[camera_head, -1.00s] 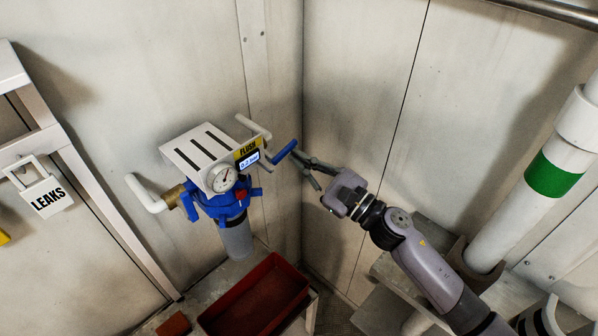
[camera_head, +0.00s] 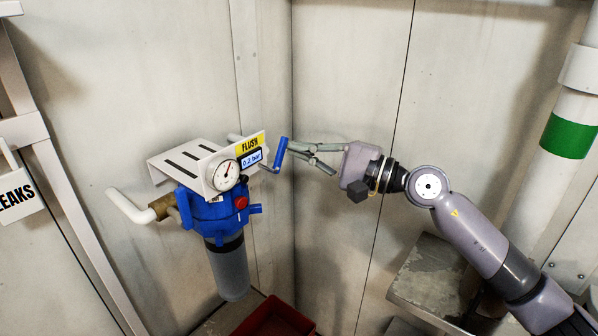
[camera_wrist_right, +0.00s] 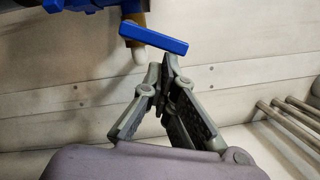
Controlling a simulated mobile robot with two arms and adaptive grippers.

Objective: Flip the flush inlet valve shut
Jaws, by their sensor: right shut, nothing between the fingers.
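A blue lever handle (camera_head: 281,154) stands out at the right of the flush unit, beside the yellow FLUSH label (camera_head: 251,142). It slants steeply upward in the head view. In the right wrist view the blue handle (camera_wrist_right: 153,38) lies across, in front of a brass fitting with a pale pipe end. My right gripper (camera_head: 293,148) is shut and empty, its fingertips just right of the handle. In the right wrist view the fingertips (camera_wrist_right: 164,76) are just below the handle; I cannot tell whether they touch it. My left gripper is not in view.
The blue filter housing (camera_head: 212,210) carries a round gauge (camera_head: 227,175), a display reading 0.2 bar and a red knob (camera_head: 241,203). A white pipe (camera_head: 128,207) bends off at left. A red tray (camera_head: 275,322) lies below. Walls meet close behind the handle.

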